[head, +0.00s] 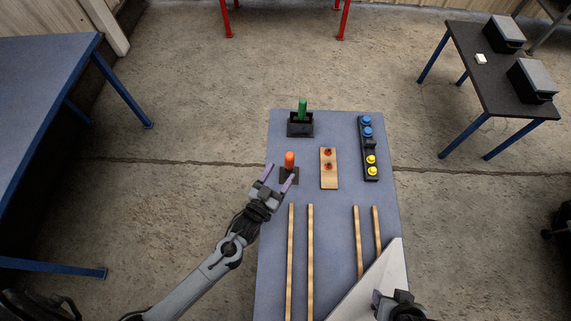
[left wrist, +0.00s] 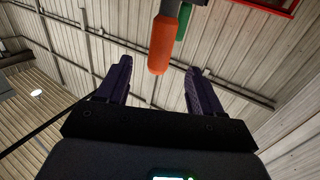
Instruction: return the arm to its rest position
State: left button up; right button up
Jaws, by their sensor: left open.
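My left gripper (head: 280,177) is open, with purple fingers apart, just in front of an orange-handled tool (head: 290,159) standing in a black holder (head: 289,176) on the blue table. In the left wrist view the fingers (left wrist: 157,82) are spread and nothing is between their tips. The orange handle (left wrist: 162,45) shows beyond them, apart from them. My left arm reaches in from the lower left. My right gripper (head: 398,303) is at the bottom edge by a pale panel (head: 375,283); its fingers are mostly hidden.
A green-handled tool (head: 302,108) stands in a black holder (head: 300,127) behind. A wooden block (head: 328,176) and a black strip with blue and yellow buttons (head: 369,150) lie to the right. Wooden rails (head: 310,250) run along the table front (head: 334,245).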

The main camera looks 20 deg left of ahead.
pick_arm(q)
jog(key=s+a+r+g+y, duration=0.1)
jog(key=s+a+r+g, duration=0.1)
jog(key=s+g, duration=0.7)
jog(key=s+a+r+g+y, duration=0.1)
jog(key=s+a+r+g, duration=0.35)
jog(key=s, duration=0.85)
notch_tip(320, 180, up, 14)
jog(key=d+p, duration=0.1)
jog(key=p, duration=1.5)
jog(key=shift+w+d+m+g, duration=0.35)
jog(key=shift+d+m+g, duration=0.05)
jog(key=shift+g, duration=0.05)
jog(key=shift+r, duration=0.1)
